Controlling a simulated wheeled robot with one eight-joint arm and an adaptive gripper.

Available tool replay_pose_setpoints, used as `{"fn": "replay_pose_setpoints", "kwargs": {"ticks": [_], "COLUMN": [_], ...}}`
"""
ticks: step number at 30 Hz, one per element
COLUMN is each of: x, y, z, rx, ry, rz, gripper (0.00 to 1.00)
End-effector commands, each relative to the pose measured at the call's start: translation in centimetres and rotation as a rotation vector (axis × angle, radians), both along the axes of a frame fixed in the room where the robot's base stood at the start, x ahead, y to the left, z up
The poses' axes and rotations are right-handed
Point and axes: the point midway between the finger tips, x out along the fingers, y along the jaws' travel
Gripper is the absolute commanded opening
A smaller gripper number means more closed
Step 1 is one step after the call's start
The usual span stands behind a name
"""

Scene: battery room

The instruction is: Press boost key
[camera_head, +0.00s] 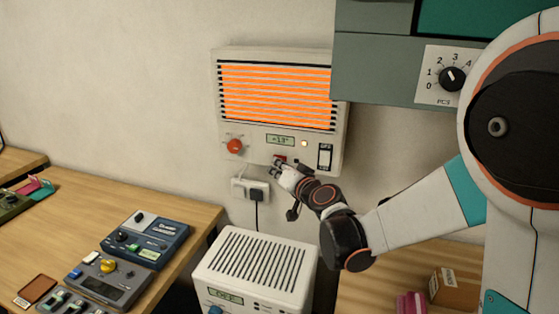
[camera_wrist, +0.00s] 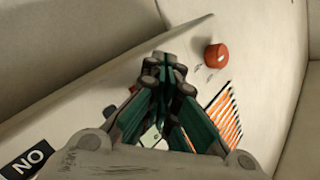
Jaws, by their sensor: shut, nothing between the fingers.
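A wall heater (camera_head: 212,95) with a glowing orange grille is mounted on the wall. Its front strip carries a red knob (camera_head: 235,146), a small display (camera_head: 281,140) reading about +13°, an indicator light (camera_head: 304,143) and a black rocker switch (camera_head: 325,157). A small red key (camera_head: 281,158), perhaps the boost key, shows just below the display; its label is not readable. My gripper (camera_head: 277,168) is shut and empty at the panel's lower edge, by the red key.
Below the heater is a wall socket with a black plug (camera_head: 254,191). A white vented unit (camera_head: 255,262) stands under it. A wooden bench (camera_head: 165,205) with several devices is left. A grey-green cabinet (camera_head: 385,70) hangs at upper right, near my arm.

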Motion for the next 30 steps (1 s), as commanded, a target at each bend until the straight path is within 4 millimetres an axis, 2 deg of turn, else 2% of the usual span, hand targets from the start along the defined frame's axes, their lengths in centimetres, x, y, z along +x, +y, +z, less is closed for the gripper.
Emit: {"fn": "replay_pose_setpoints", "kwargs": {"ticks": [13,24,30], "x": [0.1,-1.3,-1.4], "y": [0.0,0.5,0.5], "z": [0.0,0.0,0.0], "rx": [0.000,-0.001,0.000], "ry": [-0.001,0.000,0.000], "rz": [-0.001,0.000,0.000], "gripper": [0.00,0.00,0.00]}}
